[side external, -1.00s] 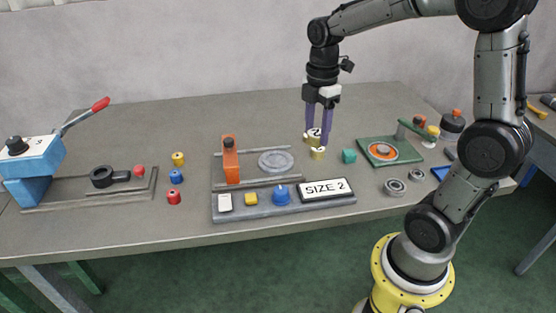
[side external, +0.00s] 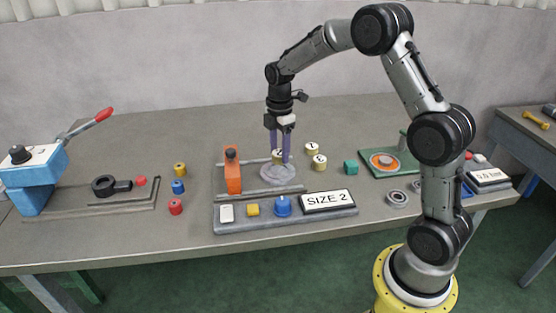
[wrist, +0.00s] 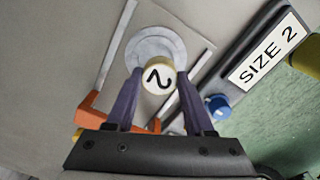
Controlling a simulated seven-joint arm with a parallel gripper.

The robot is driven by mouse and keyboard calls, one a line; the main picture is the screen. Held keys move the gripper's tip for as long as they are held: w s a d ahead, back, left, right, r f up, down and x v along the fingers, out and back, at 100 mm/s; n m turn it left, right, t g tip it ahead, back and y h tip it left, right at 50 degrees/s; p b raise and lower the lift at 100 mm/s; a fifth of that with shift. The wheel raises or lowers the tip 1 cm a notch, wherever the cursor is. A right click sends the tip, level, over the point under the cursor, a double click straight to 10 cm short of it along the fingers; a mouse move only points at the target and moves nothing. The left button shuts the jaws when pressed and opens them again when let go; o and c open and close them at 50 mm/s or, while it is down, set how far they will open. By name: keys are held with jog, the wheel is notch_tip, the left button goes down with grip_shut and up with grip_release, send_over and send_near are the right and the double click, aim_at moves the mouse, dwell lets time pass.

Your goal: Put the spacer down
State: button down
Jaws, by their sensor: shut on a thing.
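My gripper (side external: 280,160) is shut on a cream spacer (wrist: 158,77) whose top bears a black 2. The fingers are on either side of it. The spacer also shows between the fingers in the side view (side external: 277,156). A round grey disc (side external: 278,176) lies on the fixture below it. The spacer seems a little above the disc, though the gap is hard to judge. In the wrist view the disc (wrist: 143,44) shows partly behind the spacer. Two similar spacers stand to the right, one marked 1 (side external: 312,148) and one with an unclear mark (side external: 319,162).
An orange block (side external: 233,172) stands just left of the disc. A grey panel in front has a blue knob (side external: 283,206) and a SIZE 2 sign (side external: 328,200). The table behind is clear.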

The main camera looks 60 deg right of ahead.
aim_at(278, 151)
jog(key=shift+w+d+f, duration=0.1)
jog(key=shift+w+f, duration=0.15)
jog(key=shift+f, duration=0.05)
jog(key=shift+w+f, duration=0.1)
jog(key=shift+f, duration=1.5)
jog(key=shift+f, duration=0.1)
jog(key=shift+c, duration=1.4)
grip_release()
jog(key=shift+f, duration=0.1)
